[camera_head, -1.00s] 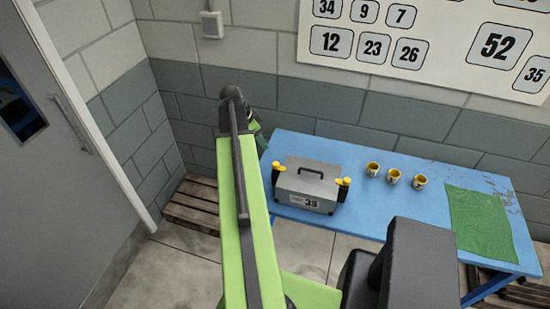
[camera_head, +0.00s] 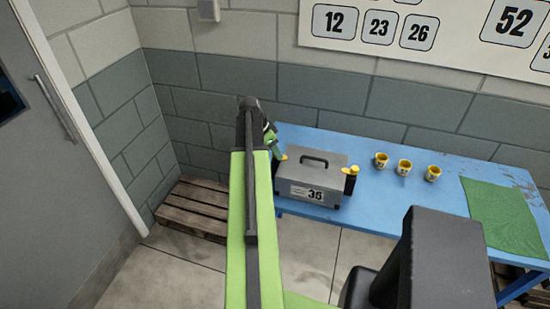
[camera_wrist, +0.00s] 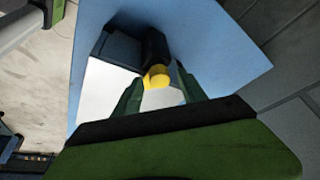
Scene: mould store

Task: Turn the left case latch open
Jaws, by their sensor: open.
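My gripper (camera_head: 271,137), partly hidden behind my arm, is just above and beside the left latch. In the wrist view my gripper (camera_wrist: 160,86) is open, a green finger on each side of the yellow latch end (camera_wrist: 157,77). I cannot tell whether the fingers touch it.
Three yellow cups (camera_head: 404,167) stand right of the case on the blue table (camera_head: 400,205). A green cloth (camera_head: 503,215) lies at the table's right end. A wooden pallet (camera_head: 195,207) is on the floor at left. The block wall (camera_head: 310,90) stands close behind.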

